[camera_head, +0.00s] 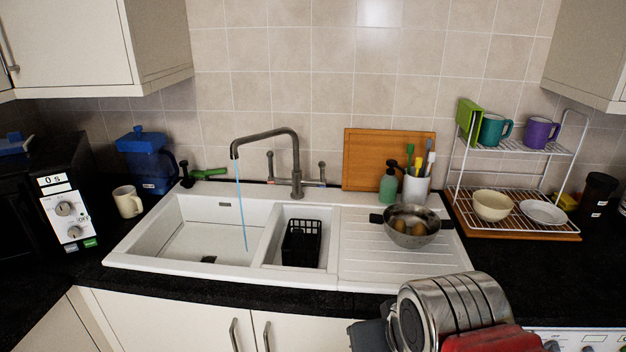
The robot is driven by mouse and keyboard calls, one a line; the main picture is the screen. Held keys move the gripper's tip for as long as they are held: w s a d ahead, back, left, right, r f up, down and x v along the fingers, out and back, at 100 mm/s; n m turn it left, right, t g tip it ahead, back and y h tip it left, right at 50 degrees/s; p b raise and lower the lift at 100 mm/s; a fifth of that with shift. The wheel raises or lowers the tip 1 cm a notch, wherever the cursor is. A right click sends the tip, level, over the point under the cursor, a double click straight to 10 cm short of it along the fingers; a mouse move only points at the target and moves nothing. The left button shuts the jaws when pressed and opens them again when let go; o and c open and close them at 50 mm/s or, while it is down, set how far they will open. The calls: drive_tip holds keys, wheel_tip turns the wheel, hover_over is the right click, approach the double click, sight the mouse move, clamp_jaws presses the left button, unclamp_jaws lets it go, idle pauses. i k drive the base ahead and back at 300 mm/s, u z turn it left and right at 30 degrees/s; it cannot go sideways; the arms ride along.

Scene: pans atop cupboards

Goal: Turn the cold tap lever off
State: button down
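The grey metal tap (296,165) stands behind the white sink (160,262). Its spout arches to the left, and a thin blue stream of water (241,210) falls from it into the large left basin. Silver, dark grey and red parts, which look like my arm, fill the lower right, well in front of and below the tap. My gripper's fingers do not show.
A metal pan (410,238) with brown items sits on the drainer. A black basket (301,244) stands in the small basin. A green bottle (388,185), utensil pot (416,188) and wooden board (362,160) stand right of the tap. The left basin is mostly clear.

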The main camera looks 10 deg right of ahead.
sight(322, 164)
drive_tip(key=u, duration=1.55)
drive_tip(key=i, duration=0.85)
drive_tip(key=u, duration=0.55)
